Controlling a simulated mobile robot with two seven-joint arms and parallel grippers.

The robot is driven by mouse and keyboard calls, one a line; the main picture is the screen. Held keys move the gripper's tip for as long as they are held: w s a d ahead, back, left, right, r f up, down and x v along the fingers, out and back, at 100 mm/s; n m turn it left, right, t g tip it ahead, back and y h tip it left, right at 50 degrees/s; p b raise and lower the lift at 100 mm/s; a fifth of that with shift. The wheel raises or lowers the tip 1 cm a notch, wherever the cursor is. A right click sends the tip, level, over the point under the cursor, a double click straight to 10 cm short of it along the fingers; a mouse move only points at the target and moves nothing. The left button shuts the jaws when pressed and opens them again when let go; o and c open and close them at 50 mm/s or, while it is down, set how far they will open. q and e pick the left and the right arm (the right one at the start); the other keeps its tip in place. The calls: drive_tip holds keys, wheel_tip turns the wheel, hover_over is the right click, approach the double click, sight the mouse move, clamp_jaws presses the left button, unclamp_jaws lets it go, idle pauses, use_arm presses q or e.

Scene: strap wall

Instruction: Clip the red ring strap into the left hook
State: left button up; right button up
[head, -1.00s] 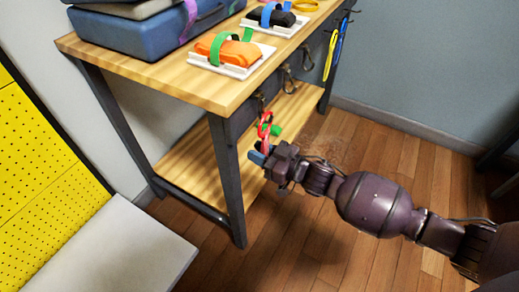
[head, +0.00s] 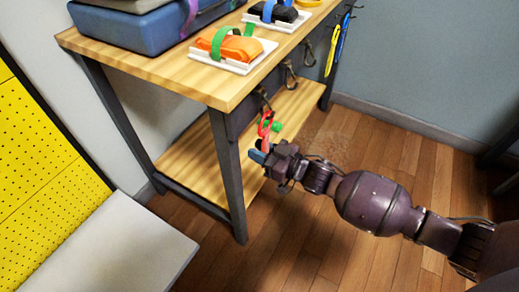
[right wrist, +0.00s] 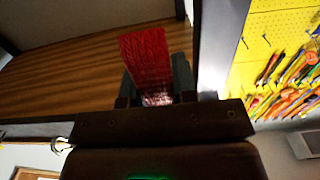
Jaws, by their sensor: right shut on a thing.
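The red ring strap (head: 265,130) hangs up from my right gripper (head: 263,153), which is shut on its lower end. In the right wrist view, the red woven strap (right wrist: 148,60) stands between the two fingers. The left hook (head: 264,98) is the nearest metal hook on the table's front edge, close to the corner leg. The top of the red ring is right at the bottom of this hook; I cannot tell whether it is through the hook or just in front of it. My left gripper is not in view.
Two more hooks (head: 290,76) line the edge farther along, then hanging yellow and blue straps (head: 336,50). A green piece (head: 276,126) shows beside the red strap. The table's dark leg (head: 228,175) stands left of my gripper. Orange strap bundle (head: 238,48) lies on top.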

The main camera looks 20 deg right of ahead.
drive_tip(key=o, duration=1)
use_arm(q)
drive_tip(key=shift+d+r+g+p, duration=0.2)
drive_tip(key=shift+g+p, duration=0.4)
drive_tip(key=shift+p, duration=0.65)
use_arm(e)
drive_tip(key=shift+v, duration=5.4)
